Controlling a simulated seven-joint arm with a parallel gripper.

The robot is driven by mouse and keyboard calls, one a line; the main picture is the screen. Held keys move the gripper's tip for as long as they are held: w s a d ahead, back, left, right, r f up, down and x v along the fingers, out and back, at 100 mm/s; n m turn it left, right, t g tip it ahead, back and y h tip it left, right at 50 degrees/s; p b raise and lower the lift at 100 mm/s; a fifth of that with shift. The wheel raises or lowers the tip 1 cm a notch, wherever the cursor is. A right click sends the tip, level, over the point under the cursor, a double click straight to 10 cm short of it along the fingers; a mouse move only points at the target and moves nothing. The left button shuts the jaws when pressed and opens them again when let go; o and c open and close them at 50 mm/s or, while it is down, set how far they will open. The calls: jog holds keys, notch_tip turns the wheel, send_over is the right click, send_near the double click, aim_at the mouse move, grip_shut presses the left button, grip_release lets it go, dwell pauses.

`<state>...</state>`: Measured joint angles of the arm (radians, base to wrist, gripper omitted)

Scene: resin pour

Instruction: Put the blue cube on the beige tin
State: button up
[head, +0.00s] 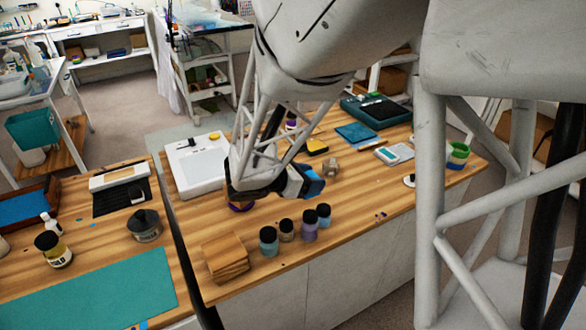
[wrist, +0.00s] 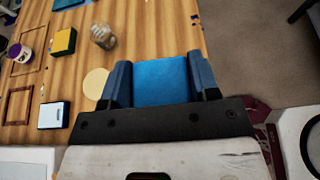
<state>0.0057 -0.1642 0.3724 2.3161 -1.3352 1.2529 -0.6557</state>
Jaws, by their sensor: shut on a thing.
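The blue cube (wrist: 160,82) sits between the two fingers of my gripper (wrist: 160,80) in the wrist view, and the fingers are shut on it. In the head view the blue cube (head: 314,188) shows at the tip of my gripper (head: 303,182), over the wooden table. A flat round beige thing, which looks like the beige tin (wrist: 96,83), lies just left of the left finger in the wrist view, partly covered by it. I cannot pick the tin out in the head view; the arm may hide it.
Several small dark-lidded jars (head: 310,226) and a wood block stack (head: 226,258) stand along the near table edge. A glass jar (wrist: 103,36) and a yellow-topped block (wrist: 63,42) stand nearby. A white machine (head: 196,166) is at the left. Bare wood lies right of the jars.

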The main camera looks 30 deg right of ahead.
jog(key=shift+s+a, duration=0.2)
jog(key=shift+s, duration=0.55)
jog(key=shift+w, duration=0.1)
jog(key=w+d, duration=0.1)
jog(key=w, duration=0.4)
jog(key=w+d+f, duration=0.1)
jog(key=w+d, duration=0.1)
jog(key=w, duration=0.3)
jog(key=w+d, duration=0.2)
jog(key=w, duration=0.3)
jog(key=shift+d+f, duration=0.15)
jog(key=shift+f, duration=0.1)
jog(key=shift+f, duration=0.15)
jog(key=shift+f, duration=1.6)
jog(key=shift+f, duration=0.15)
jog(key=o, duration=1)
